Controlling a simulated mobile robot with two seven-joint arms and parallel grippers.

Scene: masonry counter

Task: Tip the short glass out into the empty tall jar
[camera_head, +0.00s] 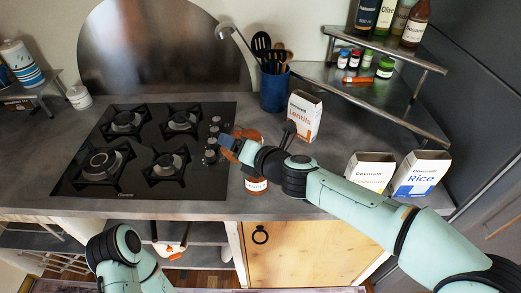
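My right arm reaches in from the right, and its gripper (232,145) is over the counter just right of the hob. An orange-brown rounded thing (246,133) shows right behind the gripper. Below the wrist, an orange-brown jar with a white label (257,185) stands near the counter's front edge, its upper part hidden by my arm. I cannot tell whether these are two vessels or one. The fingers are too small and covered to show whether they grip anything. No clear empty tall jar can be made out.
A black gas hob (150,150) fills the counter's left part. A blue utensil pot (273,90) and a lentils box (302,115) stand behind my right arm. Two more boxes, one marked Rice (418,175), stand at right. A corner shelf (385,95) holds bottles and small jars.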

